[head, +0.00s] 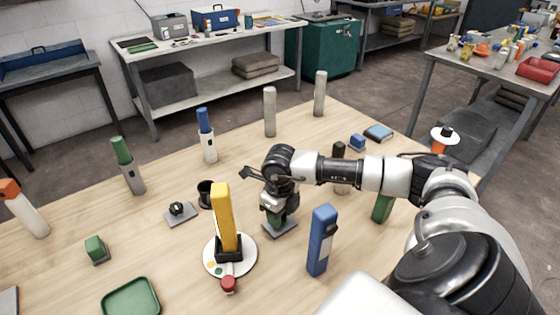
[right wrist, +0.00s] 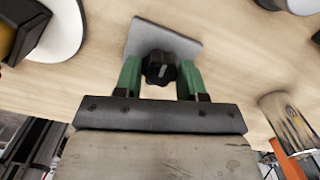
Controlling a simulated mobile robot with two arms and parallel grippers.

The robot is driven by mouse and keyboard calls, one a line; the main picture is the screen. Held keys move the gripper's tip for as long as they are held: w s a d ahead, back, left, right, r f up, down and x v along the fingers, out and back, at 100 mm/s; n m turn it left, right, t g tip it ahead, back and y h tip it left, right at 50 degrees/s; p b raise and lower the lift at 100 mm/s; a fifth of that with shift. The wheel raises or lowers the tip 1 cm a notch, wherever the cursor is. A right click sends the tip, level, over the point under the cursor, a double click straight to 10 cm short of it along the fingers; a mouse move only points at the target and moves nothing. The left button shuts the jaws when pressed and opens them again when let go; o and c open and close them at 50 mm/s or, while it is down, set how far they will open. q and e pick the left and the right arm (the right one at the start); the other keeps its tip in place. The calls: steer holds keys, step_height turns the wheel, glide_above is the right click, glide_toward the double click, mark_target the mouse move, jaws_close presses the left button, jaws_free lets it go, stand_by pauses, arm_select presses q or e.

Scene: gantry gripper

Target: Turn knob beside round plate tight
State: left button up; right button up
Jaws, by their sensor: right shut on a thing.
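A black knob (right wrist: 160,68) stands on a grey square base, which shows in the right wrist view (right wrist: 150,38) and in the head view (head: 285,231). My right gripper (head: 277,216) points down over this base, and its green fingers (right wrist: 160,78) are shut on the knob, one on each side. In the head view the knob is hidden by the gripper. The white round plate (head: 248,262) lies just left of the base and carries a yellow upright piece (head: 224,215) in a black holder. My left gripper is not in view.
A second black knob (head: 177,209) on a grey base sits further left, near a black cup (head: 205,193). A blue upright block (head: 320,240) stands right of the gripper. A red knob (head: 228,284) is at the plate's front edge. A green tray (head: 131,299) lies front left.

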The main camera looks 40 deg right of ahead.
steer(key=shift+r+m, duration=0.1)
steer(key=shift+m, duration=0.5)
steer(key=o, duration=0.9)
step_height(320, 180, up, 11)
steer(key=b, duration=0.1)
stand_by(0.5)
